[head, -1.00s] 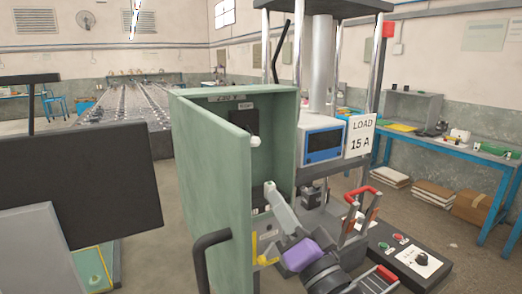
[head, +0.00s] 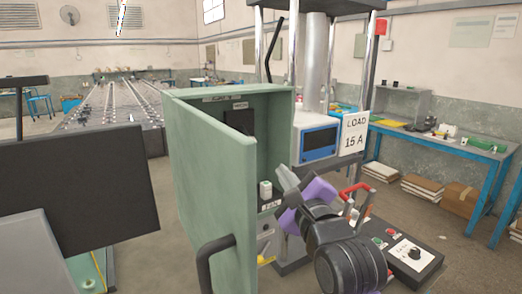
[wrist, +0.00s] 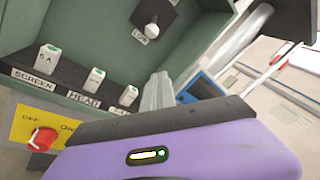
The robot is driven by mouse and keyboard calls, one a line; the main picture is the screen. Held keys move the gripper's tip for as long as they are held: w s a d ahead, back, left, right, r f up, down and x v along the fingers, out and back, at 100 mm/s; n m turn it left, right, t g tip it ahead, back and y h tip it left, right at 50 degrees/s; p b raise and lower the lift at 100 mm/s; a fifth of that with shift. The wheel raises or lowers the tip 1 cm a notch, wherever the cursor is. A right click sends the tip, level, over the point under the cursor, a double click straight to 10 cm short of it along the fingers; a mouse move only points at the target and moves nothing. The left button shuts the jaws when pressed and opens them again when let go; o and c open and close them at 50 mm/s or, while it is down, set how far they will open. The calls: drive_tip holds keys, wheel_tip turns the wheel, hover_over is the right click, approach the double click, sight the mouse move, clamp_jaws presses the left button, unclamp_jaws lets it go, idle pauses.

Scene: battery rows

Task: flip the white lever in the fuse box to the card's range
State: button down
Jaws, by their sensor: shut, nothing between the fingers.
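The green fuse box (head: 200,150) stands open. Its black switch plate (head: 240,122) is on the back wall. In the wrist view the white lever (wrist: 152,30) sticks out from this plate beside a LOW label. I cannot make out the lever in the head view. The card (head: 355,132) reads LOAD 15 A and is right of the box. My gripper (head: 284,174) is shut and empty at the box's open right side. In the wrist view its fingers (wrist: 158,90) point into the box, apart from the lever and below it in the picture.
White fuses (wrist: 94,80) stand on a labelled ledge in the box, close left of my fingers. A red knob (wrist: 42,138) sits on a yellow plate below. The door handle (head: 215,262) juts forward. A control panel (head: 405,255) lies at lower right.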

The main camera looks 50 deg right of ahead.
idle(0.3)
drive_tip(key=w+d+r+p, duration=0.2)
drive_tip(key=w+r+p, duration=0.1)
drive_tip(key=w, duration=0.5)
drive_tip(key=shift+w+p, duration=0.35)
drive_tip(key=shift+p, duration=0.45)
drive_tip(key=shift+a+r, duration=0.1)
drive_tip(key=shift+r, duration=0.1)
